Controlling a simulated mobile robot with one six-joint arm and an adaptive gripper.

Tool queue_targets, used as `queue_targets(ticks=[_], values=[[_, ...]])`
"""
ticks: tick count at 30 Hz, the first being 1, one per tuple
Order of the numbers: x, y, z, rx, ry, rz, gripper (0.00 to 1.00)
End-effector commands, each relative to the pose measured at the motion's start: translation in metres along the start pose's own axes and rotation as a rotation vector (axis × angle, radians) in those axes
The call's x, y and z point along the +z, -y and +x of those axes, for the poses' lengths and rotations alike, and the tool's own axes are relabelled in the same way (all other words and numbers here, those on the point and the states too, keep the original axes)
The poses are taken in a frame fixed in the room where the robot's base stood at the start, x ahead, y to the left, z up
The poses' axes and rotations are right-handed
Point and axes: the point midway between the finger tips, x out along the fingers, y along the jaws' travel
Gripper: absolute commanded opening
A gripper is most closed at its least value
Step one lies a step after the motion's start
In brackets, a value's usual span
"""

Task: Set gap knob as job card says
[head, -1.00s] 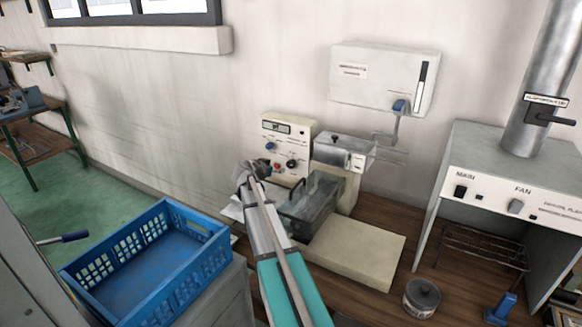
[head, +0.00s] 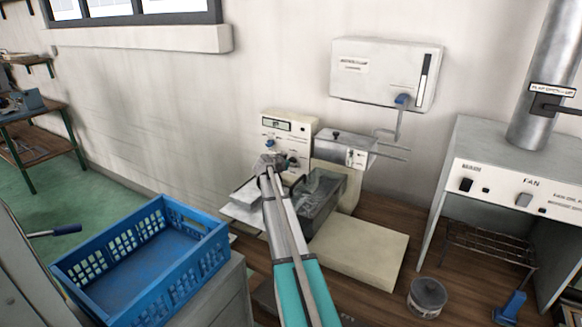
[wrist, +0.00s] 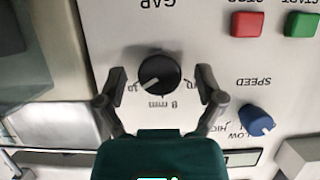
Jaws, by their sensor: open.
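The black gap knob (wrist: 159,72) sits on the cream panel in the wrist view, under an upside-down "GAP" label. Its pale pointer line slants toward the lower left of the picture. Marks and "mm" print lie around it, partly covered by the fingers. My gripper (wrist: 160,80) is open, with one fingertip on each side of the knob; I cannot tell whether either touches it. In the head view my gripper (head: 268,163) is in front of the cream machine's control panel (head: 284,124) and hides part of it. I cannot make out a job card.
In the wrist view a blue speed knob (wrist: 256,121), a red stop button (wrist: 247,23) and a green start button (wrist: 301,23) are nearby. In the head view a grey tray (head: 321,203) is right of my arm; a blue crate (head: 150,262) stands left.

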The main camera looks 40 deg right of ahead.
Motion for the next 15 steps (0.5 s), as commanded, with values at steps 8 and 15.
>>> queue_targets(ticks=[8,15], values=[[-0.0002,-0.0003,0.0058,0.0,0.0,0.0,0.87],[-0.0003,-0.0008,0.0058,0.001,0.0,0.0,0.72]])
